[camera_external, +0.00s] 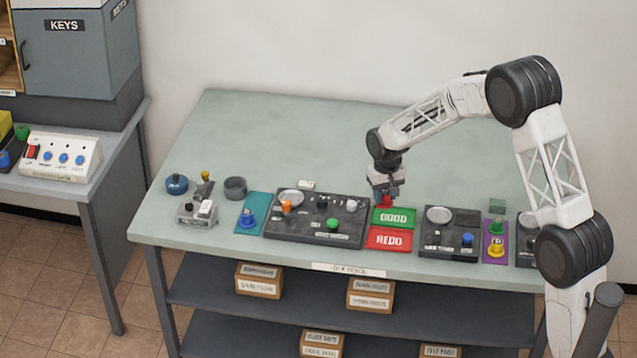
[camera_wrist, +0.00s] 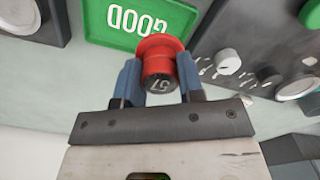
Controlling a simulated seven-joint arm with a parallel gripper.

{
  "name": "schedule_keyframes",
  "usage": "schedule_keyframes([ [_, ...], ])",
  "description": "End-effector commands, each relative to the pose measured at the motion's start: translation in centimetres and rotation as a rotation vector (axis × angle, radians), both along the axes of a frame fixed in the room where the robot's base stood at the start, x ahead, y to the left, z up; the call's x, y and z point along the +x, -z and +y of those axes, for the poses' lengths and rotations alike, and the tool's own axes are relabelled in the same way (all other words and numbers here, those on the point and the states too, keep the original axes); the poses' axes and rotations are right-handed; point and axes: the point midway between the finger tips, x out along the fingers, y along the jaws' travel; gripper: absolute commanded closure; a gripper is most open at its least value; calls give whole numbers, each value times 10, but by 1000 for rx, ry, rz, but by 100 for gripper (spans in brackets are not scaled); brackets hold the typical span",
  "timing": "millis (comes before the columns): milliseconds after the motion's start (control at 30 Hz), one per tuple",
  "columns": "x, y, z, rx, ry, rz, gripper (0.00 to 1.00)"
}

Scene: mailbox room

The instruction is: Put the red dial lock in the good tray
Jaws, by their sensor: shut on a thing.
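The red dial lock (camera_wrist: 160,62) is held between the two blue-grey fingers of my gripper (camera_wrist: 160,80) in the wrist view. Its dark end carries a white number that looks like 57. In the external view my gripper (camera_external: 385,190) is at the back edge of the green GOOD tray (camera_external: 395,219), with a bit of the red lock (camera_external: 385,202) showing below it. In the wrist view the GOOD tray (camera_wrist: 110,35) lies beyond the lock. I cannot tell whether the lock touches the tray.
The red REDO tray (camera_external: 388,240) lies in front of the GOOD tray. Dark panels with knobs stand on both sides, the left panel (camera_external: 270,228) and the right panel (camera_external: 432,248). The green table (camera_external: 280,130) is clear behind them.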

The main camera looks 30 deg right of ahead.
Motion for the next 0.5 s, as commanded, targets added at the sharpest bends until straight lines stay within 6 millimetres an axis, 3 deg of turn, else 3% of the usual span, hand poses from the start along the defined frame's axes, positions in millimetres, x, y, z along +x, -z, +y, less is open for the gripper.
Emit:
schedule_keyframes([
  [500, 0, 26, 0, 0, 0, -1, 92],
])
